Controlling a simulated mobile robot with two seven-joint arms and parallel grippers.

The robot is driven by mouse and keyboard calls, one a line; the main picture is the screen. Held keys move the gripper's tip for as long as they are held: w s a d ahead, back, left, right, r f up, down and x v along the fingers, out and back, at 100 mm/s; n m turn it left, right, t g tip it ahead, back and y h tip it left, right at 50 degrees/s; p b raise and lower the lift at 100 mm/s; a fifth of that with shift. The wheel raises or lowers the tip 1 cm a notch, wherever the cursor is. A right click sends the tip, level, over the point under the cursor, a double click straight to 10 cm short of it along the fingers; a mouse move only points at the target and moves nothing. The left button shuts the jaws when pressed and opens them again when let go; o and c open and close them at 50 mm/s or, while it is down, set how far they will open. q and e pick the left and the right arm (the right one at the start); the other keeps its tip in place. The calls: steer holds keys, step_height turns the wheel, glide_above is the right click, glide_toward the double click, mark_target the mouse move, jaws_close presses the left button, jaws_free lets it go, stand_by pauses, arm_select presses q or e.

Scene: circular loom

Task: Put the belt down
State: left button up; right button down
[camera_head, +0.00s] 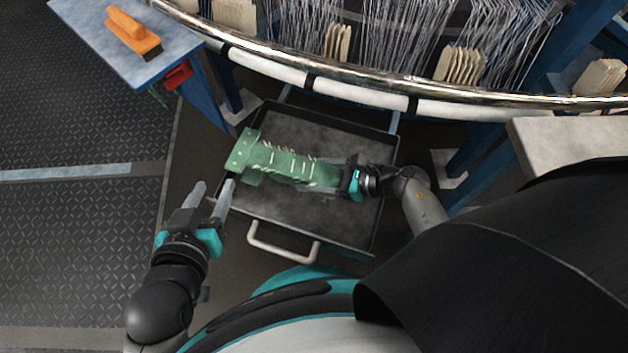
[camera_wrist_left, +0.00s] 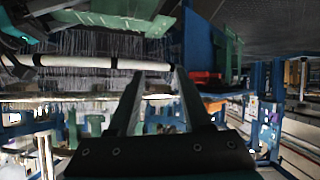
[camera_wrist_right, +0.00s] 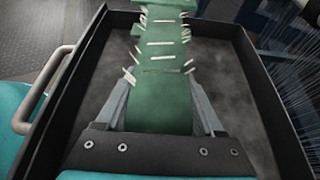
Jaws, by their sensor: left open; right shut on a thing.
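The green belt (camera_head: 285,165) with several pale pins along its edges is over the dark drawer tray (camera_head: 345,222) in the head view. My right gripper (camera_head: 335,174) is shut on the belt's right end. In the right wrist view the belt (camera_wrist_right: 162,70) runs forward from between the fingers, above the tray floor; I cannot tell whether it touches the tray. A wider green end piece of the belt lies at the tray's left rim. My left gripper (camera_head: 213,192) is open and empty, left of the tray, with its fingers apart just below the belt's left end.
The tray has a pale handle (camera_head: 284,246) at its front. The loom's metal rim (camera_head: 380,83) curves above, with threads behind it. A blue-legged table (camera_head: 125,52) at upper left holds an orange-handled tool (camera_head: 134,32). Diamond-plate floor (camera_head: 70,240) is clear at left.

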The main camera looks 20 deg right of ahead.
steer(key=shift+f+b, duration=0.4)
steer(key=shift+f, duration=0.15)
steer(key=shift+f+b, duration=0.35)
steer(key=shift+f, duration=0.15)
arm_select(q)
steer(key=shift+s+d+r+n+t+h+b, duration=0.2)
steer(key=shift+d+r+t+h, duration=0.25)
steer(key=shift+d+r+t, duration=0.45)
steer(key=shift+s+d+r+n+t+h+b, duration=0.1)
steer(key=shift+d+r+t+h+b, duration=0.35)
steer(key=shift+t, duration=0.75)
arm_select(e)
steer(key=shift+f, duration=0.75)
arm_select(q)
steer(key=shift+d+f, duration=0.15)
steer(key=shift+d, duration=0.05)
arm_select(e)
steer(key=shift+f, duration=0.1)
jaws_free()
